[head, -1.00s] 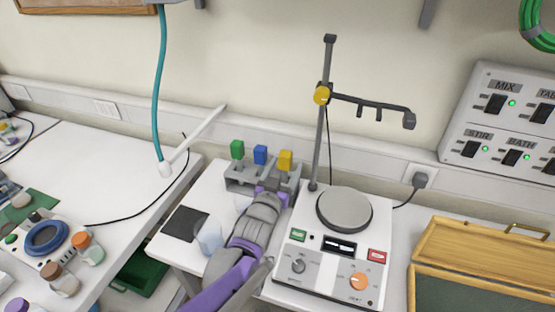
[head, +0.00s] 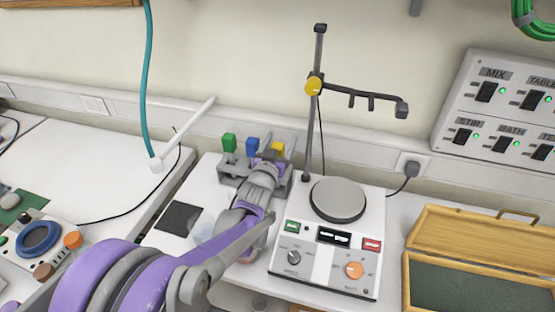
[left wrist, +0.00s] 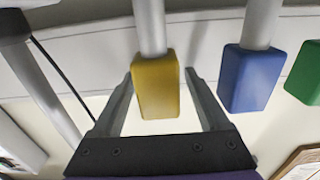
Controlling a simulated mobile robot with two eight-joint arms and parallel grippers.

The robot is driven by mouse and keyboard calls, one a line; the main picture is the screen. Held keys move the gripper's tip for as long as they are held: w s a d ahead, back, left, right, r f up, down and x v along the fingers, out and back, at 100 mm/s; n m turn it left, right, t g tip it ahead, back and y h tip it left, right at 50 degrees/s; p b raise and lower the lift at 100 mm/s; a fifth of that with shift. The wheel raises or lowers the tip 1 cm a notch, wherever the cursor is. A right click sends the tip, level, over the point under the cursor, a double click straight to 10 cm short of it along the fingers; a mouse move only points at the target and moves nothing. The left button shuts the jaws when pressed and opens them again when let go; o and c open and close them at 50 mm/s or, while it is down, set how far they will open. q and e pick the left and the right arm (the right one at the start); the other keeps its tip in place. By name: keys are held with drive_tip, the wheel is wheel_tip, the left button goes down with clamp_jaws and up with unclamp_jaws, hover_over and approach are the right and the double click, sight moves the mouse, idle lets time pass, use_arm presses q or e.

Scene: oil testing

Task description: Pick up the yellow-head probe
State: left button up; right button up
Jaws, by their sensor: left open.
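The yellow-head probe (head: 279,147) stands in a grey rack (head: 232,175) at the back of the bench, at the right end of a row with the blue-head probe (head: 252,145) and the green-head probe (head: 229,142). My left gripper (head: 275,152) is at the yellow head and partly covers it. In the left wrist view, the open fingers of my left gripper (left wrist: 160,76) lie on either side of the yellow head (left wrist: 156,88), with visible gaps. The blue head (left wrist: 250,78) is just outside one finger. My right gripper is not in view.
A white hotplate stirrer (head: 325,255) with a dark stand and clamp stands close to the right of the rack. A clear beaker (head: 203,232) and a black pad (head: 179,219) lie left of my arm. An open wooden case (head: 475,245) is at the right.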

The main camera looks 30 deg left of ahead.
use_arm(q)
drive_tip(key=shift+w, duration=0.25)
drive_tip(key=shift+s, duration=0.1)
drive_tip(key=shift+c, duration=1)
clamp_jaws()
wheel_tip(320, 180, up, 10)
drive_tip(key=shift+p, duration=0.4)
drive_tip(key=shift+r, duration=0.1)
